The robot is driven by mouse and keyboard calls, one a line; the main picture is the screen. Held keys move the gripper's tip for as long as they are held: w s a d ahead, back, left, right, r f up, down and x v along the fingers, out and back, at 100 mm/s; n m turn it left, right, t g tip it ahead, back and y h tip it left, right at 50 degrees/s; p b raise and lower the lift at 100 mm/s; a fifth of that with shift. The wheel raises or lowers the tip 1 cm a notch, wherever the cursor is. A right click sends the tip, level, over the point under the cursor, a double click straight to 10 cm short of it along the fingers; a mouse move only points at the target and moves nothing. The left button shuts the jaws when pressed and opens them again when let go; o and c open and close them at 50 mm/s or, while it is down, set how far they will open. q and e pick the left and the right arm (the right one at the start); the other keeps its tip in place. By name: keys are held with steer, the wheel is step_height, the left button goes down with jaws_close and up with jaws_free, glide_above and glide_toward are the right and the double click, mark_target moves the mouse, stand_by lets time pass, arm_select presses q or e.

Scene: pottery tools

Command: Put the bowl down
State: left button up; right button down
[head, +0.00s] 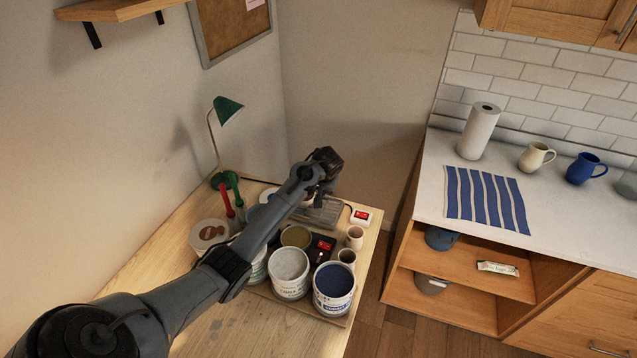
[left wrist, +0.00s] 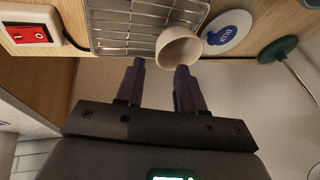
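A small cream bowl (left wrist: 180,46) is in the left wrist view, at the edge of the wire rack (left wrist: 130,22). My left gripper (left wrist: 158,68) is open, its two dark fingers apart. The bowl lies just beyond the fingertips, mostly in line with the right-hand finger, and is not between them. I cannot tell whether that finger touches it. In the head view my left gripper (head: 320,188) is over the far part of the table, above the rack (head: 322,214). A pale bit of the bowl (head: 308,201) shows there, mostly hidden. My right gripper is not in view.
Paint tubs (head: 290,275), a blue tub (head: 333,290), small cups (head: 355,237) and a red-switched box (head: 361,217) crowd the table around the rack. A green lamp (head: 228,108) stands at the back. The counter (head: 560,210) at right holds mugs and a striped cloth (head: 487,197).

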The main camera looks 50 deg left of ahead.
arm_select(q)
steer(key=shift+v, duration=2.5)
